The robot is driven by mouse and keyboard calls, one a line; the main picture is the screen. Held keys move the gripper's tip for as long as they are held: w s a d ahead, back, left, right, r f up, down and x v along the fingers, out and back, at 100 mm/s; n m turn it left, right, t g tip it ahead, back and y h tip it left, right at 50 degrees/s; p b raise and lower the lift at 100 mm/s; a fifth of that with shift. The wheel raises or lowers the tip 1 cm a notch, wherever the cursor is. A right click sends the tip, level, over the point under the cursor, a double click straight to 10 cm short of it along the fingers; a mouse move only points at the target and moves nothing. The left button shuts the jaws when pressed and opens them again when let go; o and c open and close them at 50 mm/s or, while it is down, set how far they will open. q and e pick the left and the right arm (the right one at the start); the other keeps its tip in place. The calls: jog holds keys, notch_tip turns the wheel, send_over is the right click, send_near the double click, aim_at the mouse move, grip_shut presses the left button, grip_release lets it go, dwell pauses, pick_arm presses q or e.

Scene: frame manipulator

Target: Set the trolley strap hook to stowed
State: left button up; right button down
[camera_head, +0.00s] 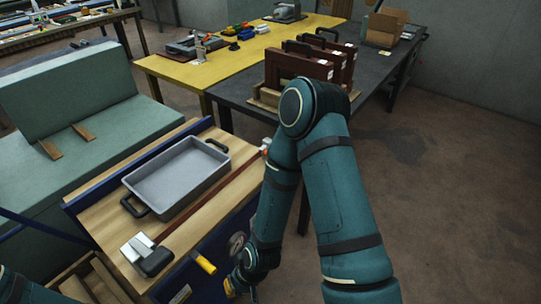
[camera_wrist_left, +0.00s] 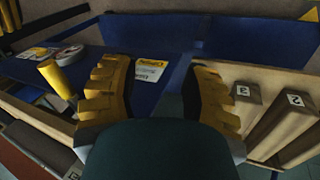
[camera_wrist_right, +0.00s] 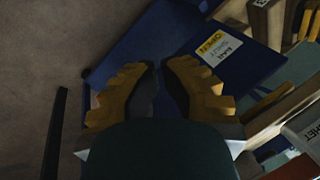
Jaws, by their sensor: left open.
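The trolley has a wooden top (camera_head: 105,221) and a blue side panel (camera_head: 216,247). A red-brown strap (camera_head: 205,190) runs across the top beside the grey tray. A grey and black fitting (camera_head: 148,254) sits at its near end, and a small orange and white part (camera_head: 265,146) is at its far end. I cannot tell which is the hook. My right gripper (camera_head: 240,284) is low beside the blue panel. In the right wrist view its fingers (camera_wrist_right: 162,68) are close together, with nothing clearly between them. My left gripper (camera_wrist_left: 162,75) is open and empty, facing a labelled blue panel.
A grey tray (camera_head: 178,177) stands on the trolley top. A green padded bench (camera_head: 95,115) stands left. Yellow and dark tables stand behind. Floor at right is clear.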

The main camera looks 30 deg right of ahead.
jog(key=c, duration=1.3)
grip_release()
jog(key=o, duration=0.5)
jog(key=shift+d, duration=0.25)
jog(key=w+d+r+m+t+y+p, duration=0.1)
jog(key=w+d+r+m+t+p, duration=0.35)
jog(key=d+m, duration=0.55)
jog(key=w+d+r+m+t+y+p, duration=0.1)
jog(key=w+d+r+m+t+p, duration=0.25)
jog(key=w+d+m+t, duration=0.6)
jog(key=w+d+r+m+t+y+p, duration=0.1)
jog(key=w+d+r+m+p, duration=0.2)
jog(key=d+m, duration=0.8)
jog(key=w+n, duration=0.1)
jog(key=w, duration=0.3)
jog(key=w+a+n, duration=0.1)
jog(key=w, duration=0.2)
jog(key=w+a+r+n+b, duration=0.1)
jog(key=w, duration=0.3)
jog(key=shift+w+r, duration=0.1)
jog(key=shift+w, duration=0.2)
